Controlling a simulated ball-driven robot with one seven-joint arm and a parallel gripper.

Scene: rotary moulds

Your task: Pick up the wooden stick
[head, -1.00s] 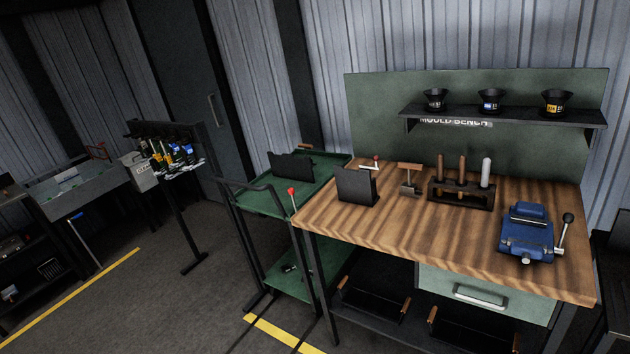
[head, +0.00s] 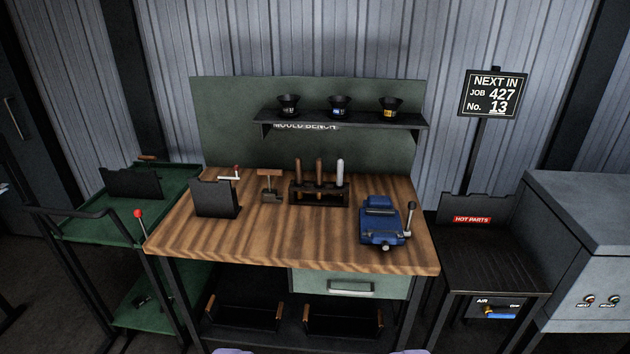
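Two brown wooden sticks stand upright in a small black rack on the bench top, the left stick (head: 298,170) and the middle stick (head: 319,170). A pale stick (head: 340,172) stands at the right of the same rack (head: 318,195). I cannot tell which brown one is the named stick. Their lower ends are hidden in the rack. Two pale lilac edges at the bottom of the view seem to be mine and may belong to my gripper. They are far from the rack, and no fingertips show.
The wooden bench (head: 270,240) also holds a black plate stand (head: 214,199), a small wood-topped tool (head: 270,185) and a blue vice (head: 381,222). A shelf (head: 345,121) with black cups hangs behind. A green cart (head: 80,225) stands left, a hot-parts table (head: 485,255) right. The bench front is clear.

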